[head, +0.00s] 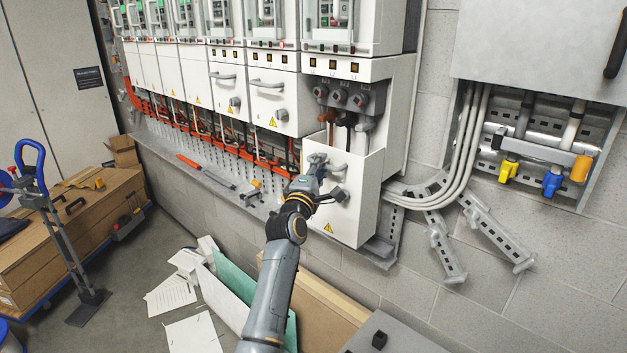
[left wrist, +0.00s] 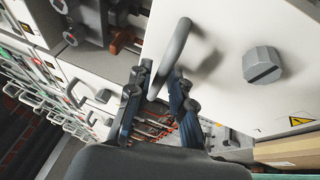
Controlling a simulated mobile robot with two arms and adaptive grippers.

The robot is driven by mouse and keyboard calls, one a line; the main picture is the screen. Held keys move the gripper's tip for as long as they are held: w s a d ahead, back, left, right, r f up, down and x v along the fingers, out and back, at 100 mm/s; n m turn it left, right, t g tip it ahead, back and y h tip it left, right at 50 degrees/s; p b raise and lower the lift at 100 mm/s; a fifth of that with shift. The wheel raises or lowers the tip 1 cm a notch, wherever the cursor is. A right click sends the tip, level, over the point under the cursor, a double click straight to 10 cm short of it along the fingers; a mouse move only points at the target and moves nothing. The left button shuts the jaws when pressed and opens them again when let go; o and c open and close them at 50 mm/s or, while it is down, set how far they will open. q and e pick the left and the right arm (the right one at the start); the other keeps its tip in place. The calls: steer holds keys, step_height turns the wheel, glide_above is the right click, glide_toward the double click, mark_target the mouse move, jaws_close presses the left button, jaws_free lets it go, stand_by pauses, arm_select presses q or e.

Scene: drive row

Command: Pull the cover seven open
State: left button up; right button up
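Cover seven is the white cover at the right end of the row (head: 352,215). It stands out from its cabinet, and the dark terminals above it are exposed. It also fills the upper right of the left wrist view (left wrist: 225,30). Its grey bar handle (left wrist: 172,55) passes between the fingers of my left gripper (left wrist: 160,80). In the head view my left gripper (head: 316,172) is in front of the cover and partly hides the handle. My right gripper is not in view.
Closed white covers with handles (head: 272,98) continue to the left. A metal ledge with tools (head: 215,178) runs below the row. Cables (head: 470,145) run down the wall at right. Boards and papers (head: 225,290) lie below; a hand truck (head: 55,230) stands left.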

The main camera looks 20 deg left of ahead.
arm_select(q)
steer(key=s+f, duration=0.2)
steer(key=s, duration=0.9)
steer(key=shift+d, duration=0.2)
steer(key=s+d+f+m+g+h+b, duration=0.1)
steer(key=s+d+f+m+g, duration=0.2)
steer(key=f, duration=1.3)
steer(key=s+d+f+m+g, duration=0.2)
steer(key=s+f+m+g, duration=0.15)
steer(key=f, duration=1.15)
steer(key=s+d+f+m+g+h+b, duration=0.1)
steer(key=s+d+f+m+g, duration=0.2)
steer(key=f, duration=1.3)
steer(key=s+f+m+g, duration=0.4)
steer(key=s+f+m, duration=0.2)
steer(key=s+f, duration=1.25)
steer(key=s+a+f+m+g, duration=0.1)
steer(key=s+f+m, duration=0.1)
steer(key=s, duration=0.8)
steer(key=s+a+f+m+g+b, duration=0.1)
steer(key=s+f, duration=0.4)
steer(key=s, duration=0.5)
steer(key=s+a+f+m+g+y, duration=0.1)
steer(key=s+a+f+m+g, duration=0.1)
steer(key=s, duration=0.8)
steer(key=shift+s+a+f+m+g, duration=0.15)
steer(key=shift+s+f+m+g, duration=0.1)
steer(key=shift+f+m+g, duration=0.45)
